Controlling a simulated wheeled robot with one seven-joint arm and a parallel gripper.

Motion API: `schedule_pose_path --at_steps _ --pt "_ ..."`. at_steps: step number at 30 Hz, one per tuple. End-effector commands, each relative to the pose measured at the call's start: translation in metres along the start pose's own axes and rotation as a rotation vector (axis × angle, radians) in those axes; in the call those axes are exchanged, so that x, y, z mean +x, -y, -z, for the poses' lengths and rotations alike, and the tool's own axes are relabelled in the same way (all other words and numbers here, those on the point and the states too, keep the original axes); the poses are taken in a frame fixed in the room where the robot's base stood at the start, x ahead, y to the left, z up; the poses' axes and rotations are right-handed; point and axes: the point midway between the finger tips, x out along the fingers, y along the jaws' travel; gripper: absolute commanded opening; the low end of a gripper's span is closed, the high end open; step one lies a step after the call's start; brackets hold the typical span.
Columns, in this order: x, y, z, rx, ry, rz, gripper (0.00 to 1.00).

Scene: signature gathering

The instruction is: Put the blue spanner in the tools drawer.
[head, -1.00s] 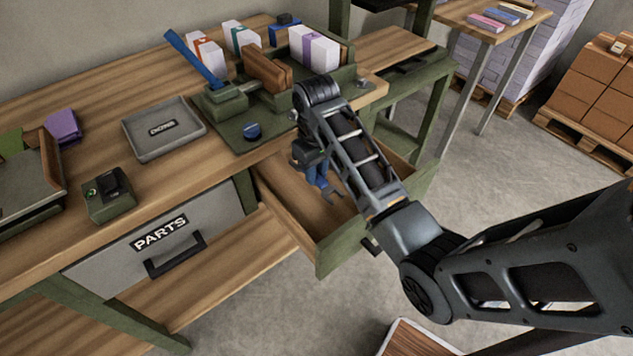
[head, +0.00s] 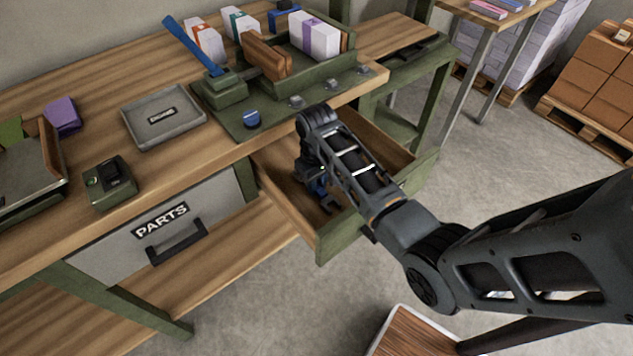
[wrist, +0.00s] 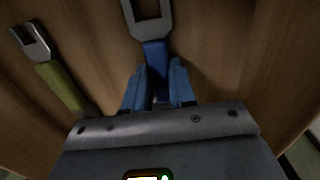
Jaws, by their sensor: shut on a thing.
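The blue spanner has a grey open jaw and a blue handle; in the wrist view (wrist: 155,52) its handle lies between the two blue fingertips of my gripper (wrist: 154,86). My gripper is shut on it. In the head view my gripper (head: 317,182) is down inside the pulled-out drawer (head: 284,203), with the spanner (head: 328,204) just below it. The drawer has a wooden inside and a green front; no label on it shows. In the wrist view the spanner is low over or touching the drawer floor; I cannot tell which.
A green-handled spanner (wrist: 62,84) lies in the drawer to the left in the wrist view. The shut PARTS drawer (head: 160,225) is to the left. A grey tray (head: 163,117), a green control box (head: 109,182) and a green holder (head: 224,88) stand on the bench above.

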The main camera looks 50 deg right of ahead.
Motion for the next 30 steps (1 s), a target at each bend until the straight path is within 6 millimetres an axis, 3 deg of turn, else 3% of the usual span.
schedule_pose_path --at_steps 3,4,12,22,30 --pt "0.003 0.000 0.000 0.000 -0.001 0.000 0.00" --pt "0.003 0.000 0.000 0.000 0.000 0.000 0.26" --pt "0.003 0.000 0.000 0.000 0.000 0.000 0.50" --pt "-0.004 0.000 0.000 0.000 -0.001 0.000 0.50" --pt "-0.050 0.000 0.002 -0.001 -0.005 -0.001 0.50"
